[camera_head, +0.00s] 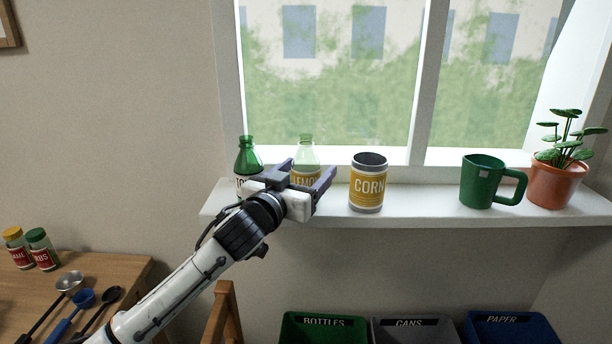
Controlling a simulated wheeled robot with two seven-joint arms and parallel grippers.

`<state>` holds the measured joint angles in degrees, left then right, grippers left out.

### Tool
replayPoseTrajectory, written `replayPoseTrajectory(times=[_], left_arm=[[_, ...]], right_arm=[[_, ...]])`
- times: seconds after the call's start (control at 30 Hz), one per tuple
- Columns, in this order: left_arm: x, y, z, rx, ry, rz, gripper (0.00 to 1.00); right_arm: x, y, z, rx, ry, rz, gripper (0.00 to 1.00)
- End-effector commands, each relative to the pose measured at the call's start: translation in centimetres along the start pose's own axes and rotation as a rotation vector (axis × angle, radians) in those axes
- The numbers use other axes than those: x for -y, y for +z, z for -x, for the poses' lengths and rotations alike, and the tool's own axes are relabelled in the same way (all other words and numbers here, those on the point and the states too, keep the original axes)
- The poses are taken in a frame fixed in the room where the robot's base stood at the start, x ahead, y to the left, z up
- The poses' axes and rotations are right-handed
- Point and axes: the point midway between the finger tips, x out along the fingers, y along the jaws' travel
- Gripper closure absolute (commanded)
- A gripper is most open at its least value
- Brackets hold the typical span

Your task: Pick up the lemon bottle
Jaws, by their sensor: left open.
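The lemon bottle (306,154) stands upright on the white windowsill (420,214). It is pale green and see-through, with a yellow label that is partly hidden by my gripper. My left gripper (306,174) is open in front of the bottle, with one finger to the left of the label and the other to its right. I cannot tell whether the fingers touch the bottle. My right gripper is not in view.
A darker green bottle (248,156) stands close on the left, partly behind my gripper. A corn can (368,184) stands on the right, then a green mug (482,182) and a potted plant (556,184). Bins, including a green bottles bin (322,326), stand below the sill.

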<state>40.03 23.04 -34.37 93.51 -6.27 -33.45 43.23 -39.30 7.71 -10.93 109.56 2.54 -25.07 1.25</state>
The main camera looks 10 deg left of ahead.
Motion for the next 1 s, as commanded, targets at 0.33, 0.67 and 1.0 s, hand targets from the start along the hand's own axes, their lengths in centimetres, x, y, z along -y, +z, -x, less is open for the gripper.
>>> replayPoseTrajectory(times=[0.33,0.67,1.0], left_arm=[[0.0,0.1,0.1,0.001,0.000,0.000,0.73],[0.0,-0.6,0.0,-0.003,-0.001,-0.001,0.80],[-0.1,-6.9,0.0,-0.007,0.000,-0.001,0.80]], right_arm=[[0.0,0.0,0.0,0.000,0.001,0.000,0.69],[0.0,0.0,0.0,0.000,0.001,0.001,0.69],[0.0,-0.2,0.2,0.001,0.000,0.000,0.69]])
